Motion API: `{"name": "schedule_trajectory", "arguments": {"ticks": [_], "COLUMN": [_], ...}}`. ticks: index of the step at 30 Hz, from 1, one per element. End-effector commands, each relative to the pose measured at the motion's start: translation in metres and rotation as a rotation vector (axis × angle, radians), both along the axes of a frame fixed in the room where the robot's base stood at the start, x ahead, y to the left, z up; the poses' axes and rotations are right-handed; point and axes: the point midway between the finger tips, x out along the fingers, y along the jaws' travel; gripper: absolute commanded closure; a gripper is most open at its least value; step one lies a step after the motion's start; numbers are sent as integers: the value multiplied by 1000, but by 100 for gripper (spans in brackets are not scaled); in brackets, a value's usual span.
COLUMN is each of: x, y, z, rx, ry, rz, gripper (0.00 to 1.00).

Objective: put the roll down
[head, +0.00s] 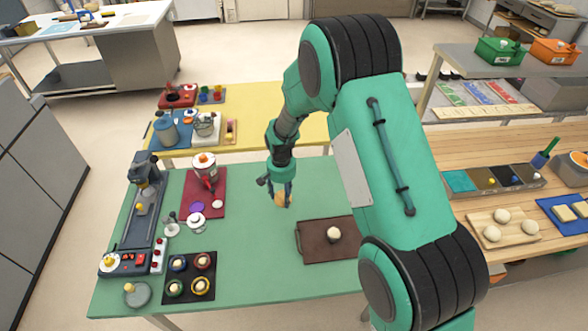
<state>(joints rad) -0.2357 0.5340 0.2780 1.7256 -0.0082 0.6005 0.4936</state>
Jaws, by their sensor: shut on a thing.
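My gripper (281,203) is shut on a small tan roll (280,198). It holds the roll above the green table (255,275), near its far edge. I cannot tell the exact height. A brown tray (311,252) lies on the green table, to the right of and nearer than my gripper. A pale roll (334,234) rests on the tray. My arm hides the tray's right end.
A black mat (190,289) with several coloured cups, a dark machine (139,222) and a red mat (218,205) with a pot (205,167) fill the table's left side. The middle front is clear. A wooden table (480,165) stands at right.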

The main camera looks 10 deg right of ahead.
Motion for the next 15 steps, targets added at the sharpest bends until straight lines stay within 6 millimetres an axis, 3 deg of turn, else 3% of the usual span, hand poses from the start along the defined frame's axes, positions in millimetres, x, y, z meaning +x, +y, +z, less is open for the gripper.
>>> {"name": "schedule_trajectory", "arguments": {"ticks": [9,15], "x": [34,44], "y": [-61,-82], "z": [4,1], "rx": [-3,-5], "ry": [-3,-5], "rz": [-95,-125], "gripper": [72,72]}}
